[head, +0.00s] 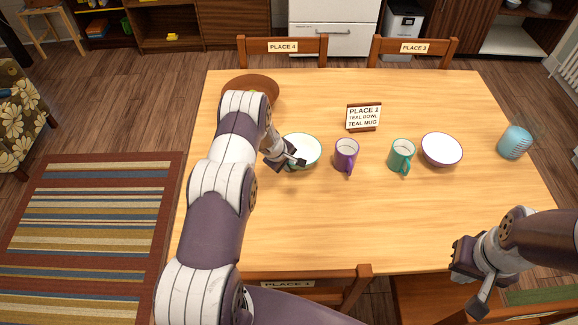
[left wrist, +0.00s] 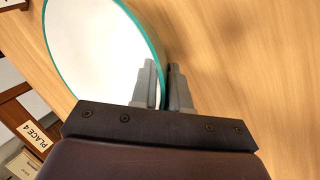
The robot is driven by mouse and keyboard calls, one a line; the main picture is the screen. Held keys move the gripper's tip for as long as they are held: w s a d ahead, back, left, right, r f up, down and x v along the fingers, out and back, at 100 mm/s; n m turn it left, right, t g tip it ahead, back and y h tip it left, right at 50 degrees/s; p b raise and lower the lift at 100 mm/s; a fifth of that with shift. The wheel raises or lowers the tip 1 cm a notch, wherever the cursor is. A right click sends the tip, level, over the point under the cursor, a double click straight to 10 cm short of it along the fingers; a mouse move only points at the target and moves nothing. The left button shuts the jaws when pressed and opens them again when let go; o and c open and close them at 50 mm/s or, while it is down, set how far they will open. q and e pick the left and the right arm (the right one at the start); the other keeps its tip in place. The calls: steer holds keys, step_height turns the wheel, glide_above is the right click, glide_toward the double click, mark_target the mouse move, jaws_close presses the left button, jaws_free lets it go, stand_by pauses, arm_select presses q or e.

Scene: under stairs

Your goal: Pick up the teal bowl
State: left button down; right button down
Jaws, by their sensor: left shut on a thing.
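The teal bowl (head: 303,149) is on the wooden table in the head view, white inside with a teal rim. It also fills the upper left of the left wrist view (left wrist: 105,50). My left gripper (head: 296,162) is shut on its near rim, with one finger inside and one outside; the fingers also show in the left wrist view (left wrist: 165,88). I cannot tell whether the bowl is clear of the table. My right gripper (head: 468,275) is at the lower right, beyond the table's near edge; its jaws are not clear enough to judge.
The near middle is clear.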

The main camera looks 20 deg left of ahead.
arm_select(q)
step_height(320, 180, up, 2)
steer(key=shift+w+r, duration=0.1)
steer(key=s+d+r+b, duration=0.3)
steer(key=d+r, duration=0.4)
steer(key=d, duration=0.4)
steer(key=shift+d, duration=0.15)
